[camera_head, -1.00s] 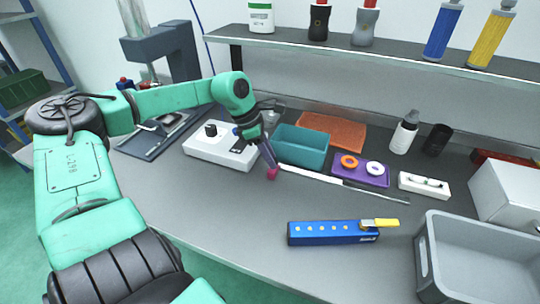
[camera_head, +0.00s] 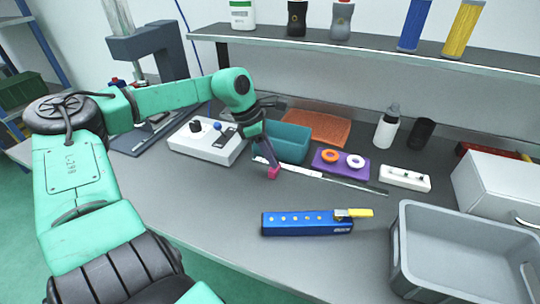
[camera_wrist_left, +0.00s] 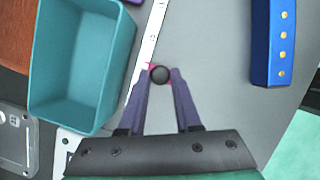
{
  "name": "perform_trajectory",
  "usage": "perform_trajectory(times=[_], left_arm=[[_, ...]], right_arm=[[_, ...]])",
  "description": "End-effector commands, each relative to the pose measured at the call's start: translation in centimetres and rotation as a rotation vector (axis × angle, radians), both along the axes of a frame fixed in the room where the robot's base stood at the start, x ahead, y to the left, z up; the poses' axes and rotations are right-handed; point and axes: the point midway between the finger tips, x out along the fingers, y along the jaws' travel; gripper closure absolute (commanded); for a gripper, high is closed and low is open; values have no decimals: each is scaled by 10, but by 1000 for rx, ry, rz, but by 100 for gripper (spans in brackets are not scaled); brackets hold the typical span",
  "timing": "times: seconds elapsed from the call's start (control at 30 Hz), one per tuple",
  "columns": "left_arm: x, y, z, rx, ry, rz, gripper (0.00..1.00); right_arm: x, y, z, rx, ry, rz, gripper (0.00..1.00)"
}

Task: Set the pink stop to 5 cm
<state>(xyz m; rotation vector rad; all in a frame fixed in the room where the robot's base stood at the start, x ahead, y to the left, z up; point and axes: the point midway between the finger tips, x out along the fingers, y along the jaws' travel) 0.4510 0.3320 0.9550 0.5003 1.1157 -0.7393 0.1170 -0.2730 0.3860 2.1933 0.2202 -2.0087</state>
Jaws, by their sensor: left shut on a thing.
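The pink stop (camera_head: 274,173) sits at the left part of a long ruler rail (camera_head: 342,182) that lies on the bench. My left gripper (camera_head: 272,166) points down at the stop and is shut on it. In the left wrist view the fingertips (camera_wrist_left: 160,76) close around a dark round knob (camera_wrist_left: 160,74), with a little of the pink stop showing beside it. The white scale (camera_wrist_left: 147,45) runs up and to the right past the stop. Its marks are too small to read. My right gripper is not in view.
A teal bin (camera_head: 288,143) stands just behind the rail, close to the gripper. A white box with knobs (camera_head: 208,142) is to the left. A blue block (camera_head: 306,223) lies in front, and a grey crate (camera_head: 398,262) stands at the right. A purple tray (camera_head: 342,172) holds two rings.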

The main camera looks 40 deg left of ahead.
Motion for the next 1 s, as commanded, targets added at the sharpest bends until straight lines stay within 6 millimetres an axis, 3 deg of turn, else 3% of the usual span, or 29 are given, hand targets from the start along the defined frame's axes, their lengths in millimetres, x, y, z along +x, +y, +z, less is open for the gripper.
perform_trajectory(times=[0.13,0.17,0.2,0.23,0.4,0.67,0.77,1.0], left_arm=[[1,1,2,2,-3,1,100],[1,1,2,2,-3,1,56],[1,1,2,2,-3,1,41],[1,1,2,2,-3,1,38],[1,1,2,2,-3,1,38],[0,4,11,1,-8,3,38],[-4,8,27,0,-12,3,38],[-22,27,90,6,-8,4,38]], right_arm=[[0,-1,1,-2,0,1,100],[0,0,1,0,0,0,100],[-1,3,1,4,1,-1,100],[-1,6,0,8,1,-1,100],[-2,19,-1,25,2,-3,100],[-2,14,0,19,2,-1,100],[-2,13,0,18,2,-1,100],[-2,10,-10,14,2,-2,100]])
